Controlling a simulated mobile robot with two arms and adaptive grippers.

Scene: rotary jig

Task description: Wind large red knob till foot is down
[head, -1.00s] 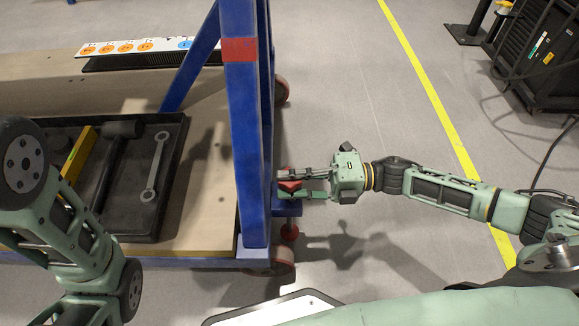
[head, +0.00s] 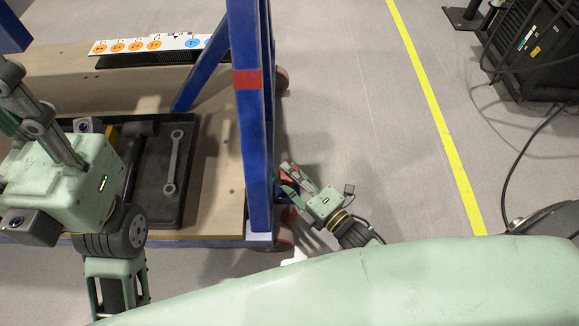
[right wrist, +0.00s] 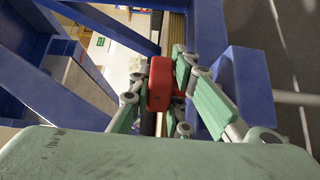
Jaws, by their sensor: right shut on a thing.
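The red knob (right wrist: 160,84) shows in the right wrist view between the fingers of my right gripper (right wrist: 157,95), which is shut on it. In the head view the right gripper (head: 291,180) is at the right side of the blue upright, and a little of the red knob (head: 291,171) shows between its fingers. My left gripper is at the left of the head view, over the bench; its fingers are not clear enough to tell open from shut. The foot is not clearly seen, being hidden behind my right gripper and arm.
A black tray (head: 197,170) holds a wrench (head: 174,160) and a hammer. A yellow line (head: 430,110) crosses the open floor. A black machine (head: 525,60) stands at top right.

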